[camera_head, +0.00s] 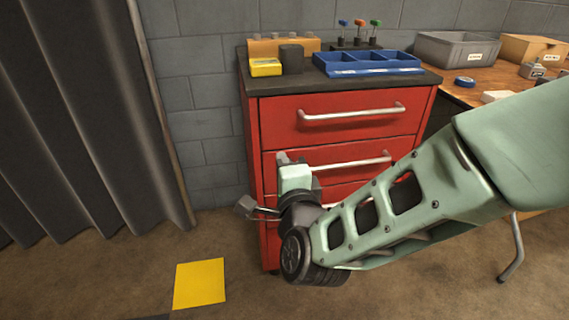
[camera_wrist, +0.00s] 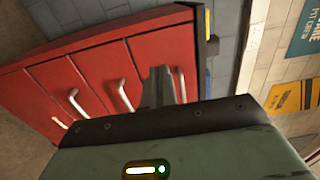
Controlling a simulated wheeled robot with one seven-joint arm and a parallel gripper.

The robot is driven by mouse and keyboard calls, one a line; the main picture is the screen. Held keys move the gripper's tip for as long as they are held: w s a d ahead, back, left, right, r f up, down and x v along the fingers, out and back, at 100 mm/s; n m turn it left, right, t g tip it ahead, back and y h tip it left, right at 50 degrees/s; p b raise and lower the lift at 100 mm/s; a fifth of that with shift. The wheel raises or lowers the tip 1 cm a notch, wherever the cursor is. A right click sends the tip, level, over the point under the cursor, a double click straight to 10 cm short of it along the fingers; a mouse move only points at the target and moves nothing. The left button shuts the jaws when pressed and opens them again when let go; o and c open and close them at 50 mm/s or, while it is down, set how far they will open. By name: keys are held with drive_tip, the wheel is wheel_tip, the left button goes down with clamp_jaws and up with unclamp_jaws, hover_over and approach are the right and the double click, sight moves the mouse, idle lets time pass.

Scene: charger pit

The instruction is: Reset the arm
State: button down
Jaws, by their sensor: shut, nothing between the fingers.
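My arm reaches in from the right in the head view and is bent low in front of the red drawer cabinet (camera_head: 350,128). My gripper (camera_head: 283,158) overlaps the left end of the second drawer's handle (camera_head: 350,164) in that view. I cannot tell how far it is from the drawer front. In the wrist view my gripper (camera_wrist: 158,84) shows its fingers together with nothing between them. The red cabinet (camera_wrist: 95,70) fills the left and middle there, turned on its side, with its handles beyond the fingers. My forearm hides much of the lower drawers in the head view.
On the cabinet top stand a blue divided tray (camera_head: 368,62), a yellow box (camera_head: 265,67) and a dark block (camera_head: 291,58). A wooden bench (camera_head: 464,93) holds a grey bin (camera_head: 455,50) at right. A dark curtain (camera_head: 85,110) hangs left. The floor around a yellow square (camera_head: 199,284) is clear.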

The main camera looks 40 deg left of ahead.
drive_tip(key=shift+s+d, duration=0.35)
drive_tip(key=shift+d, duration=0.05)
drive_tip(key=s+d+n+g+h, duration=0.4)
drive_tip(key=d+n, duration=0.1)
drive_tip(key=d, duration=0.9)
drive_tip(key=s+d+n+g+h, duration=0.3)
drive_tip(key=s+d+n+h, duration=0.15)
drive_tip(key=d, duration=0.95)
drive_tip(key=s+d+n+g+h, duration=0.35)
drive_tip(key=d+n, duration=0.25)
drive_tip(key=d, duration=0.8)
wheel_tip(320, 180, up, 32)
drive_tip(key=d+g+h+p, duration=0.1)
drive_tip(key=p, duration=3)
drive_tip(key=shift+s, duration=0.4)
